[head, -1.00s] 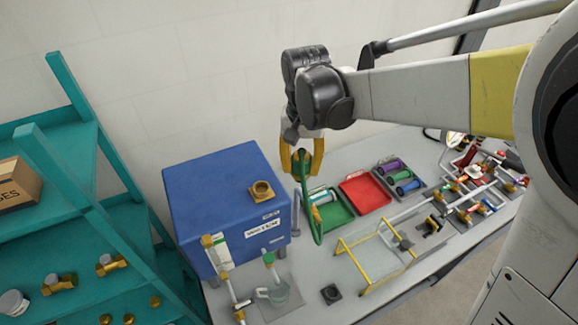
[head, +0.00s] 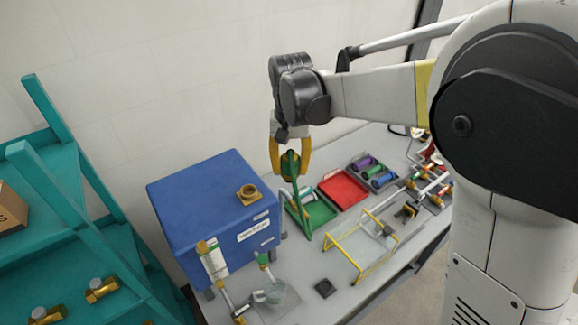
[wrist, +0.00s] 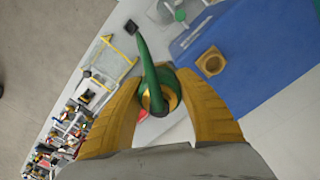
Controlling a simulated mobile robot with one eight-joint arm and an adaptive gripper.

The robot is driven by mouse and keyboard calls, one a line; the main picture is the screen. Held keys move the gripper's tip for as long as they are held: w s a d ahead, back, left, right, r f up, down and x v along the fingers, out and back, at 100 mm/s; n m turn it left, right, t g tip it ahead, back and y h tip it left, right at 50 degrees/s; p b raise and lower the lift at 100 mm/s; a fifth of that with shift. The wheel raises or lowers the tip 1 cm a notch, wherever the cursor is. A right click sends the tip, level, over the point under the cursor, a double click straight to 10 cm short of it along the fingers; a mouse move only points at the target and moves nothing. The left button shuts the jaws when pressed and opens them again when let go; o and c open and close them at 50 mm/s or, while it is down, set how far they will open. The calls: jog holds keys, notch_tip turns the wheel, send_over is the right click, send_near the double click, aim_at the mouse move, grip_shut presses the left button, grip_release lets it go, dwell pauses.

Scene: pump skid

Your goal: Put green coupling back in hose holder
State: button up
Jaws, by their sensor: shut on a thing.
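My gripper (head: 290,170), with its yellow fingers, is shut on the green coupling (head: 290,157) and holds it in the air above the bench. In the wrist view the coupling (wrist: 158,103) sits between the fingers, with a brass ring inside. A green hose (head: 303,222) hangs below it towards the bench. The blue tank (head: 188,205) stands left of my gripper, with a square brass socket (head: 247,192) on top. A grey curved post (head: 282,212) rises beside the tank. I cannot tell which fitting is the hose holder.
Green (head: 320,212) and red (head: 343,187) trays lie on the bench behind a yellow frame (head: 348,262). Pipes and a glass jug (head: 275,293) stand in front of the tank. A teal shelf (head: 62,215) with brass fittings is at the left.

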jog(key=s+d+f+m, duration=0.2)
jog(key=s+d, duration=0.2)
jog(key=s, duration=0.5)
jog(key=d+f+b, duration=0.3)
jog(key=f+b, duration=0.8)
jog(key=f, duration=0.2)
jog(key=d+f+m+b, duration=0.1)
jog(key=d+f+b, duration=0.2)
jog(key=f+b, duration=0.8)
jog(key=d+f+m+b, duration=0.1)
jog(key=d+f+b, duration=0.2)
jog(key=f+b, duration=0.8)
jog(key=shift+s+f, duration=0.25)
jog(key=shift+f, duration=1.75)
jog(key=shift+m, duration=0.3)
jog(key=shift+f+m+b, duration=1.4)
jog(key=shift+f+m, duration=0.5)
jog(key=shift+f, duration=0.55)
jog(key=shift+f+b, duration=1.55)
jog(key=shift+f, duration=0.05)
